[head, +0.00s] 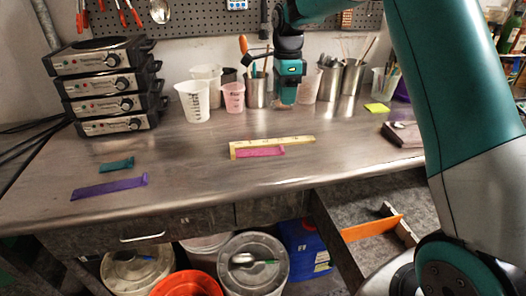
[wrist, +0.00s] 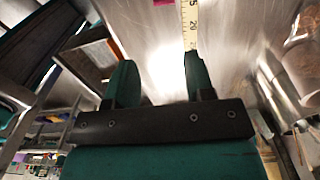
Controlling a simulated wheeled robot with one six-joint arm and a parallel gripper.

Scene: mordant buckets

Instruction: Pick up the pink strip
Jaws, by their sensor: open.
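The pink strip (head: 262,152) lies flat near the middle of the steel table (head: 190,160), along the lower edge of a yellow ruler (head: 285,141). One end of the pink strip (wrist: 163,3) shows at the top of the wrist view, beside the ruler (wrist: 190,25). My gripper (head: 287,98) hangs toward the back of the table, in front of the metal cups. In the wrist view its two green fingers (wrist: 157,75) stand apart with bare table between them. The gripper is open, empty and apart from the strip.
A purple strip (head: 110,187) and a teal strip (head: 117,165) lie at the left. Stacked heaters (head: 112,85) stand behind them. Measuring cups (head: 193,102) and metal cups (head: 352,78) line the back. A yellow note (head: 377,108) lies right. The table's front middle is clear.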

